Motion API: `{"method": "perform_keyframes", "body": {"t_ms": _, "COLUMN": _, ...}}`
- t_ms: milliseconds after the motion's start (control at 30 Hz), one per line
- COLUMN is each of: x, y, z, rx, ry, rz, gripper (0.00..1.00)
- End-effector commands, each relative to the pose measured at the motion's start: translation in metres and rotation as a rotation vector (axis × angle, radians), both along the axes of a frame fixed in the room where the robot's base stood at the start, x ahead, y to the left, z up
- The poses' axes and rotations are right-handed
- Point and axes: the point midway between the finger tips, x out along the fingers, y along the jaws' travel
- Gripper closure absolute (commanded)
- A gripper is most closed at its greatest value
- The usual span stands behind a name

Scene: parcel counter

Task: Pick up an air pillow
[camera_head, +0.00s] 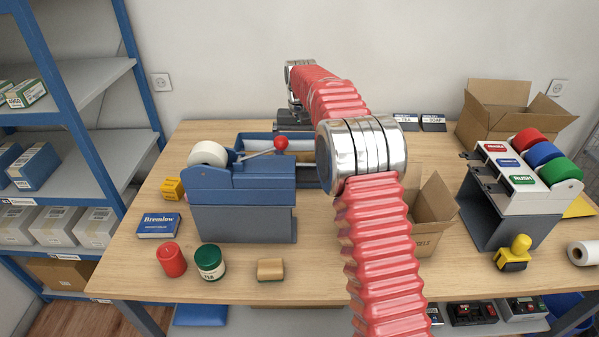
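I cannot make out an air pillow in this view. My red ribbed arm rises from the bottom right, bends at a silver joint and reaches to the back of the counter. The dark parts at its far end, seemingly my gripper (290,118), are just above the far edge of a blue tray (252,138). My own arm and the blue tape machine hide most of the tray's inside. The fingertips are too small and covered to tell whether they are open or shut, or whether they hold anything.
The blue tape machine (240,190) stands in front of the tray. A red jar (172,260), a green jar (210,262) and a small tan block (271,269) are nearer. Open cartons (431,220) and a label dispenser (515,190) stand right.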

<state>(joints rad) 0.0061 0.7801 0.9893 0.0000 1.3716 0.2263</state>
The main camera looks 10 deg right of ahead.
Motion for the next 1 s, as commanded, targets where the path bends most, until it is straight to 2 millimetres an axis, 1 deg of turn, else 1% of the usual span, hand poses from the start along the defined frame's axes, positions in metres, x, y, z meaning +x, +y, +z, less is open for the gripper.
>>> {"method": "perform_keyframes", "body": {"t_ms": 33, "x": -0.001, "y": 0.000, "z": -0.009, "rx": 0.000, "ry": 0.005, "rz": 0.000, "gripper": 0.03}}
{"method": "perform_keyframes", "body": {"t_ms": 133, "x": -0.001, "y": 0.000, "z": -0.023, "rx": 0.000, "ry": 0.004, "rz": 0.000, "gripper": 0.03}}
{"method": "perform_keyframes", "body": {"t_ms": 300, "x": -0.001, "y": 0.000, "z": -0.037, "rx": 0.000, "ry": 0.002, "rz": 0.000, "gripper": 0.03}}
{"method": "perform_keyframes", "body": {"t_ms": 867, "x": 0.000, "y": 0.000, "z": -0.038, "rx": 0.000, "ry": 0.001, "rz": 0.000, "gripper": 0.03}}
{"method": "perform_keyframes", "body": {"t_ms": 1000, "x": -0.001, "y": 0.000, "z": -0.038, "rx": 0.000, "ry": 0.001, "rz": 0.000, "gripper": 0.13}}
